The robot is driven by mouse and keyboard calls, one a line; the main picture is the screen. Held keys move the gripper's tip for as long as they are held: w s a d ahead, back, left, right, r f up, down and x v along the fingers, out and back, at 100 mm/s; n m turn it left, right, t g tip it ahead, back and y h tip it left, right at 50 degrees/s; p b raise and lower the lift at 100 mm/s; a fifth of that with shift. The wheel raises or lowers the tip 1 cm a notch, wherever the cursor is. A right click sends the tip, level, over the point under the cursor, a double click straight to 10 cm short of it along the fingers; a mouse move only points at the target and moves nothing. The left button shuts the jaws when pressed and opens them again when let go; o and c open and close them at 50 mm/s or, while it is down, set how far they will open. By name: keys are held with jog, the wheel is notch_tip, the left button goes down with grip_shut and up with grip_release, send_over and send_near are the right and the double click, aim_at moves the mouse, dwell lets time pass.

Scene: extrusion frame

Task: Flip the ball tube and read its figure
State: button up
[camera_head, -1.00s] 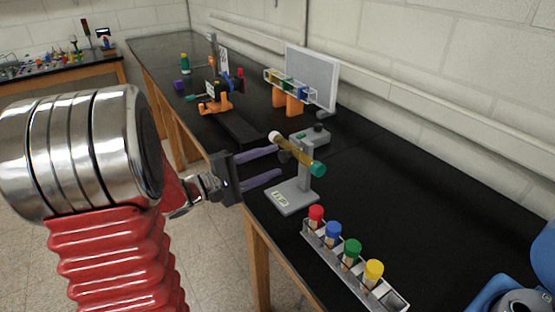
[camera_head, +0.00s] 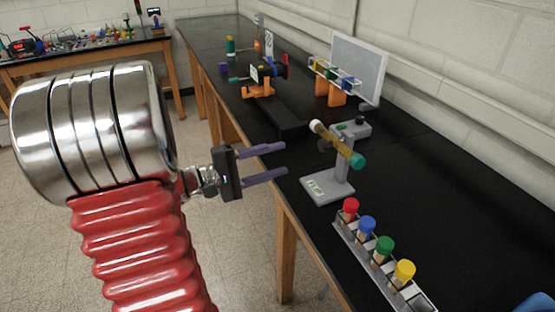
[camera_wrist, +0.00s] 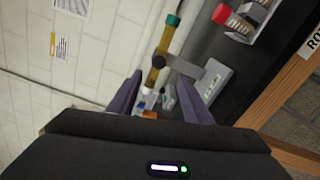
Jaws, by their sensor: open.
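The ball tube (camera_head: 338,146) is a yellow-brown tube with a white cap at its upper left end and a teal cap at its lower right end. It sits tilted on a grey stand (camera_head: 338,180) whose base carries a small label. The tube also shows in the wrist view (camera_wrist: 165,55), beyond my fingers, with its teal end at the top. My gripper (camera_head: 285,160) is open and empty, with two purple fingers. It is left of the tube and stand, apart from them, at the bench's front edge. No figure is readable on the tube.
A rack (camera_head: 380,260) of tubes with red, blue, green and yellow caps stands at the front right of the black bench. Behind are an orange-based device (camera_head: 262,80) and a grey panel (camera_head: 358,68) with a small holder of coloured items. Bare bench lies right of the stand.

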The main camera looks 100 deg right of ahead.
jog(key=shift+c, duration=0.4)
